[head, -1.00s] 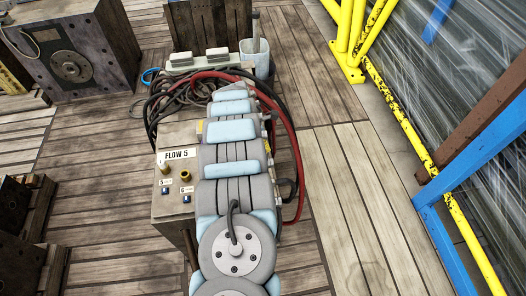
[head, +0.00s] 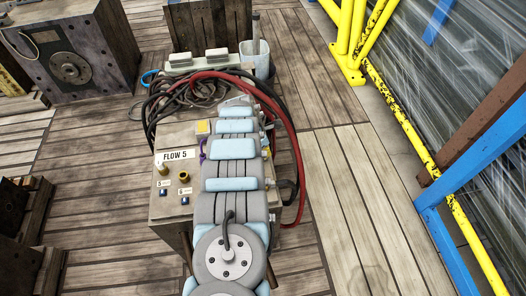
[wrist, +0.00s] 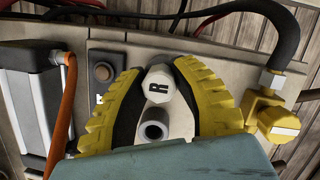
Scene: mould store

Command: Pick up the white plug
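In the wrist view a small white faceted plug (wrist: 158,78) marked "R" lies between the tips of my gripper (wrist: 157,70). The gripper's two yellow ribbed fingers with black inner faces stand apart on either side of it. The tips are very close to the plug; whether they touch it is unclear. A grey hollow round fitting (wrist: 153,131) shows just below the plug, between the fingers. In the head view my arm hides the plug and the fingers.
The beige "FLOW 5" box (head: 160,208) stands below my arm. In the wrist view a yellow fitting (wrist: 272,118) with a black hose is at right, and a dark block (wrist: 28,95) with an orange cable at left. Red and black hoses (head: 292,135) loop around the arm. Yellow rails (head: 350,45) stand at right.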

